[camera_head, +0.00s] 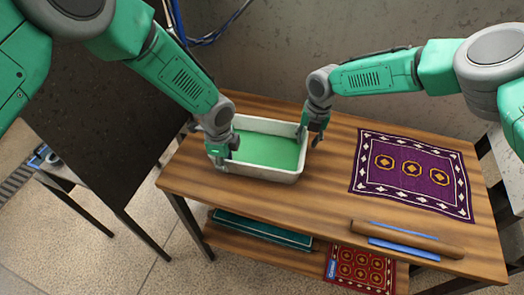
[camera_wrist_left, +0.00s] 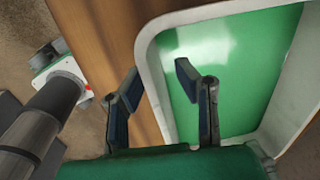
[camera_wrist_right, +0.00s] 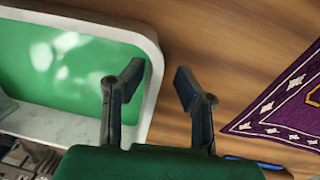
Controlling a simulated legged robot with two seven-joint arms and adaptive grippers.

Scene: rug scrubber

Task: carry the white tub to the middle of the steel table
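The white tub (camera_head: 258,172), with a flat green inside, sits on the brown wooden table. It also shows in the left wrist view (camera_wrist_left: 152,70) and the right wrist view (camera_wrist_right: 152,60). My left gripper (camera_head: 222,158) is at the tub's left wall; its fingers (camera_wrist_left: 158,82) are apart, one on each side of the rim. My right gripper (camera_head: 314,136) is at the right wall; its fingers (camera_wrist_right: 158,80) are apart around the rim there. Neither looks closed on the wall. A dark-topped table (camera_head: 90,120) stands left and a pale grey surface (camera_head: 507,165) right; which is steel is unclear.
The wooden table (camera_head: 330,190) also bears a purple patterned rug (camera_head: 412,172) and a wooden roller-like piece with blue strips (camera_head: 408,239). A lower shelf holds a green folded rug (camera_head: 262,230) and a red rug (camera_head: 360,268). Blue cables (camera_head: 215,35) hang behind.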

